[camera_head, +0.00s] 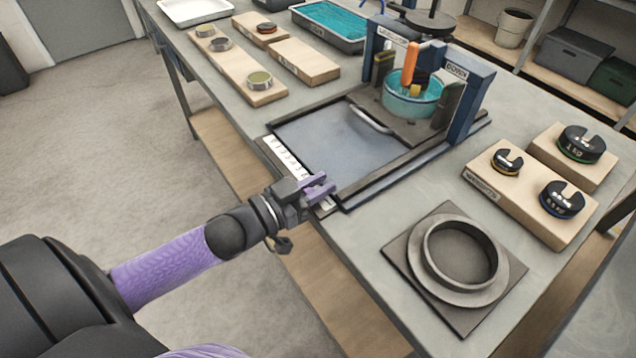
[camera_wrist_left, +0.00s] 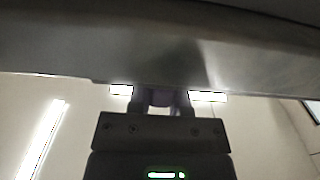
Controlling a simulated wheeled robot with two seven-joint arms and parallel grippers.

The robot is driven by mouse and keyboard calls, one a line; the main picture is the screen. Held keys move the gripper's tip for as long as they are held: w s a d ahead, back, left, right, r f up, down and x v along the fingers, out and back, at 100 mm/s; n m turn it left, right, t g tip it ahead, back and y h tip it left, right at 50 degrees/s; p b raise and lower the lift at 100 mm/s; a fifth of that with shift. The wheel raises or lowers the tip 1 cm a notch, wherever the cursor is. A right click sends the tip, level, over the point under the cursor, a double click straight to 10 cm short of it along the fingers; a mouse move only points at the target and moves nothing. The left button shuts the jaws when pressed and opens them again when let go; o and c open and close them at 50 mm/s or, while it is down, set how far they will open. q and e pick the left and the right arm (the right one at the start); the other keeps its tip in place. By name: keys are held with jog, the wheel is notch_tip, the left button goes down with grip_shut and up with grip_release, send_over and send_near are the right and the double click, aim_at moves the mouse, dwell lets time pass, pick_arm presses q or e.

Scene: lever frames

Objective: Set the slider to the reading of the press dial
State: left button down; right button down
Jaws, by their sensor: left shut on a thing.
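My left gripper (camera_head: 320,186) is at the front edge of the bench, at the near end of a white marked scale strip (camera_head: 284,158). Its purple fingers are shut on a small part there, which I take to be the slider; the fingers hide it. In the left wrist view the fingers (camera_wrist_left: 163,98) reach up against a grey edge, with white strips on both sides. The blue press frame (camera_head: 466,100) stands at the back with a teal round vessel (camera_head: 412,102) in it. I cannot make out a dial reading. My right gripper is not in view.
A grey plate (camera_head: 335,145) with a metal handle (camera_head: 372,121) lies beside the scale. At right are a ring on a square base (camera_head: 400,252) and black slotted weights (camera_head: 562,200) on wooden blocks. Wooden boards (camera_head: 228,62) and a teal-filled tray (camera_head: 333,22) are at the back left.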

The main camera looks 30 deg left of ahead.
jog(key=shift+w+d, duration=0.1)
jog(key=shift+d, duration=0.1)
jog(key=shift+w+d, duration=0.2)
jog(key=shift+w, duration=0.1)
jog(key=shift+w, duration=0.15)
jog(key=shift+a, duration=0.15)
